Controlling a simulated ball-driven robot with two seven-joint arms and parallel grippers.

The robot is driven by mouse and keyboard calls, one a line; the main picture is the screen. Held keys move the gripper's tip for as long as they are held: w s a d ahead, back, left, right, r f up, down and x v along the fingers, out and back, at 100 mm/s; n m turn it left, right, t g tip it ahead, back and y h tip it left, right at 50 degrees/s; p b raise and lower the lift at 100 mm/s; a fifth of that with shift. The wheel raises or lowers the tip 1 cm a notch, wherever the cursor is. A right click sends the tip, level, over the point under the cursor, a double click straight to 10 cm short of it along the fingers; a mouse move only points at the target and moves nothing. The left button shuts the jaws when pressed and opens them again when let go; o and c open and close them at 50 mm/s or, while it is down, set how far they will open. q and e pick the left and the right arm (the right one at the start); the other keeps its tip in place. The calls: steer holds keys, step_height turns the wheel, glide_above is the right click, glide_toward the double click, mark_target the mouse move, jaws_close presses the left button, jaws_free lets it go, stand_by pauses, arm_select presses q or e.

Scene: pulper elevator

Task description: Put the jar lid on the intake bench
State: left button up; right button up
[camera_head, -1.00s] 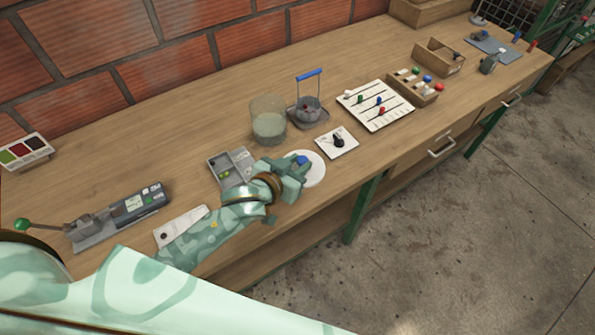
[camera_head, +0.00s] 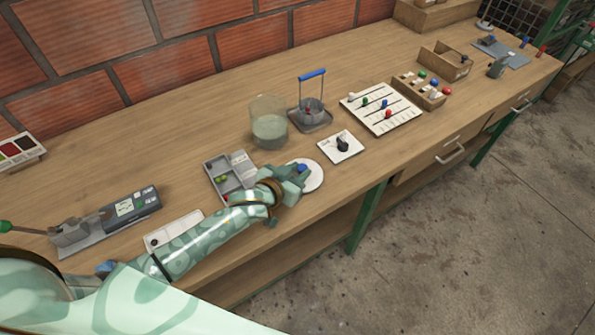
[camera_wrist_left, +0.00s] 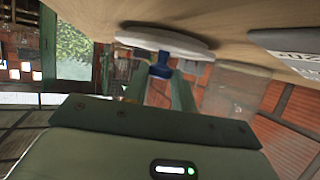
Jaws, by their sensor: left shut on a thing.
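The jar lid (camera_head: 314,180) is a white disc with a blue knob, at the front edge of the wooden intake bench (camera_head: 200,126). My left gripper (camera_head: 301,171) comes over the bench from the left and is shut on the blue knob. In the left wrist view, the disc (camera_wrist_left: 190,42) and the blue knob (camera_wrist_left: 160,68) sit between the gripper's fingers (camera_wrist_left: 160,80). The disc lies flat against or just above the bench top; I cannot tell if it touches. My right gripper is not in view.
A glass jar (camera_head: 269,128) and a small basket with a blue handle (camera_head: 312,108) stand behind the lid. A grey divided tray (camera_head: 215,167) is left of it, a white card (camera_head: 352,152) right. A slider board (camera_head: 401,119) stands further right.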

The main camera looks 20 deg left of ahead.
arm_select(q)
steer(key=shift+s+f, duration=0.4)
steer(key=shift+f, duration=0.25)
steer(key=o, duration=1)
steer(key=shift+s+d+f, duration=0.1)
steer(key=shift+f, duration=0.05)
steer(key=shift+b, duration=0.3)
steer(key=shift+w+r+p, duration=0.2)
steer(key=shift+r+p, duration=0.1)
steer(key=shift+r, duration=0.2)
steer(key=p+v, duration=0.1)
steer(key=v, duration=0.3)
steer(key=p+v, duration=0.1)
steer(key=v, duration=0.3)
steer(key=p+v, duration=0.1)
steer(key=v, duration=0.3)
steer(key=shift+w+a+r+p, duration=0.2)
steer(key=shift+w+r+p, duration=0.05)
steer(key=shift+r+p, duration=0.05)
steer(key=shift+w, duration=0.1)
